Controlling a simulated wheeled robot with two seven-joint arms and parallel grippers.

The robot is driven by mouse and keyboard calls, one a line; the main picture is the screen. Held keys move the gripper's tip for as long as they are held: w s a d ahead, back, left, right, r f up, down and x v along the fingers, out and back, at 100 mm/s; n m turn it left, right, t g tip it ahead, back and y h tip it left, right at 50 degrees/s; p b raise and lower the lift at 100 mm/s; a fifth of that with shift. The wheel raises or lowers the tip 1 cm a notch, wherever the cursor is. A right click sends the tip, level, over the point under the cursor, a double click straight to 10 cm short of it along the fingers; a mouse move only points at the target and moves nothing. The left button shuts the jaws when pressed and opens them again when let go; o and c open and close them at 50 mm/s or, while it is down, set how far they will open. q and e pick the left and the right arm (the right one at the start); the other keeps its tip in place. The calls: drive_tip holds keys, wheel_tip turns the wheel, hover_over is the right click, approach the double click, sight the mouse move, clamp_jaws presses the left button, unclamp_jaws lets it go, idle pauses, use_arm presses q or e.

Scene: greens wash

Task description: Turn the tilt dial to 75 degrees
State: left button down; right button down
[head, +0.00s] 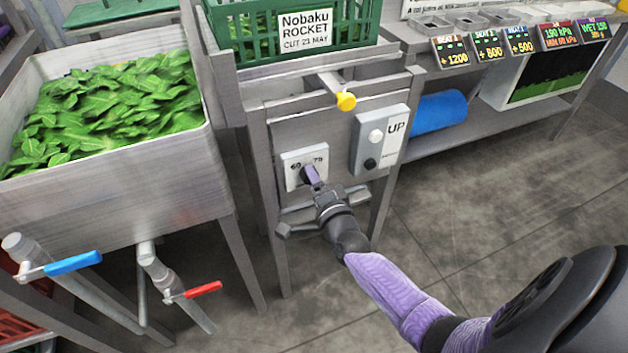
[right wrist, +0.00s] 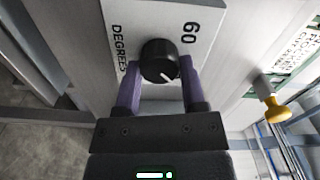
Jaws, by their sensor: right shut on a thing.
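The tilt dial shows in the right wrist view as a black round knob (right wrist: 160,62) with a white pointer line, on a pale plate (right wrist: 205,28) marked "60" and "DEGREES". In that view the pointer runs toward the lower right, away from the "60". My right gripper (right wrist: 160,85) has its two purple fingers on either side of the knob, shut on it. My left gripper is not in view.
Right of the dial is a grey box (head: 392,125) marked "UP" with a white and a black button. A yellow knob (head: 346,101) sticks out above. A green crate (head: 340,25) stands on top. A steel sink of leaves (head: 120,180) is at left.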

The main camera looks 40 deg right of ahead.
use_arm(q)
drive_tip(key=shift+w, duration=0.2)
use_arm(e)
drive_tip(key=shift+f, duration=0.1)
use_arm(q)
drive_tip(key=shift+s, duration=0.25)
use_arm(e)
drive_tip(key=shift+c, duration=2.1)
unclamp_jaws()
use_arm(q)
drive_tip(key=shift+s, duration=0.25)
use_arm(e)
drive_tip(key=shift+o, duration=1.2)
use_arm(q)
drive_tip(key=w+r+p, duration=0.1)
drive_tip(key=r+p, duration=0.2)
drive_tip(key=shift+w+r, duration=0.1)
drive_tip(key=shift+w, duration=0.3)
use_arm(e)
drive_tip(key=v, duration=1)
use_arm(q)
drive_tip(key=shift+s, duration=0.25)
use_arm(e)
drive_tip(key=shift+a, duration=0.1)
